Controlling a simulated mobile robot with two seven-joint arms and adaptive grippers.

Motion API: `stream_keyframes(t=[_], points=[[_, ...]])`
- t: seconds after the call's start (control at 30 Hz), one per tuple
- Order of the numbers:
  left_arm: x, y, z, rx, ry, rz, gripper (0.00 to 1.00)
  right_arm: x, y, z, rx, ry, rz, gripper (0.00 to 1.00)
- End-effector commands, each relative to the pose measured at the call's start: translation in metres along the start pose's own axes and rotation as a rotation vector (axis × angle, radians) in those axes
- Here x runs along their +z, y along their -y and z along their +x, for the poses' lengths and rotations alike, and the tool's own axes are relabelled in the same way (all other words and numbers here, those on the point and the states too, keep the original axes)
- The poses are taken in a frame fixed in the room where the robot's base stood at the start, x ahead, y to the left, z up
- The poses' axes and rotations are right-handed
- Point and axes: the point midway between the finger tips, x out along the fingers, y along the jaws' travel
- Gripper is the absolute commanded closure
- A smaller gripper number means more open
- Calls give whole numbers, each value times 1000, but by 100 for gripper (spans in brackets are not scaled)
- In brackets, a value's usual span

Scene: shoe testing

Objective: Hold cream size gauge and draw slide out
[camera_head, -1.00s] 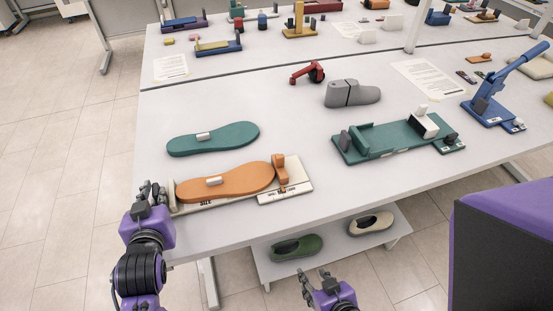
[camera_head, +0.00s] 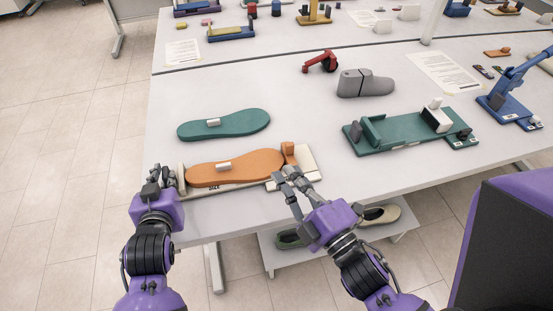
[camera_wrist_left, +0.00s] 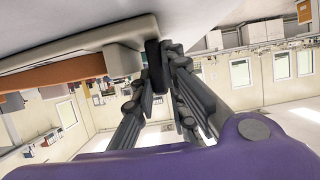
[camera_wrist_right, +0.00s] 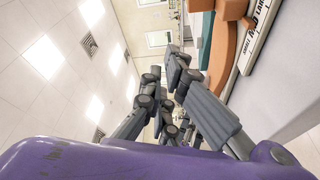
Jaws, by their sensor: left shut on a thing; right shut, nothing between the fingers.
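The cream size gauge (camera_head: 213,188) lies along the table's front edge with an orange sole (camera_head: 245,167) on it. Its right end has a cream slide plate (camera_head: 309,166) with an orange upright block (camera_head: 288,152). My left gripper (camera_head: 163,177) is shut on the gauge's left end, whose pale end (camera_wrist_left: 122,60) shows beside the fingers in the left wrist view. My right gripper (camera_head: 283,179) is shut and empty at the front of the slide, partly hiding it. The right wrist view shows the orange block (camera_wrist_right: 222,42) and lettered cream edge (camera_wrist_right: 256,38) beyond the fingers (camera_wrist_right: 181,65).
A teal sole (camera_head: 225,125) lies behind the gauge. A green fixture (camera_head: 408,136) stands to the right, a grey shoe form (camera_head: 365,83) and red tool (camera_head: 321,62) farther back. A shelf below holds shoes (camera_head: 380,215).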

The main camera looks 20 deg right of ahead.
Motion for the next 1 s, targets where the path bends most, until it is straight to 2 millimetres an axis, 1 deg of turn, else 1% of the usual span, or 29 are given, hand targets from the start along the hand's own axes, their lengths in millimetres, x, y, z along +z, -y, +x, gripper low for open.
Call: stream_keyframes(t=[0.03, 0.1, 0.2, 0.27, 0.37, 0.47, 0.7, 0.83, 0.9, 1.0], points=[[1, 0, 0, 0, 2, 0, 100, -1, 15, 0, -29, -4, -91, 100], [1, 0, 0, 0, 2, 0, 100, -1, 31, -2, -62, -8, -202, 100], [1, 0, 0, 0, 2, 0, 100, -2, 46, -4, -91, -15, -303, 100], [1, 0, 0, 0, 2, 0, 100, -2, 50, -3, -100, -18, -334, 100], [1, 0, 0, 0, 2, 0, 100, -2, 53, 5, -103, -19, -352, 100], [1, 0, 0, 0, 2, 0, 100, -2, 54, 20, -102, -20, -351, 100], [1, 0, 0, 0, 2, 0, 100, -2, 59, 72, -101, -19, -347, 100], [1, 0, 0, 0, 2, 0, 100, -2, 62, 97, -102, -19, -347, 100], [1, 0, 0, 0, 2, 0, 100, 12, 59, 90, -108, -15, -350, 100], [1, 0, 0, 0, 3, 0, 100, 23, 54, 86, -106, -17, -349, 100]])
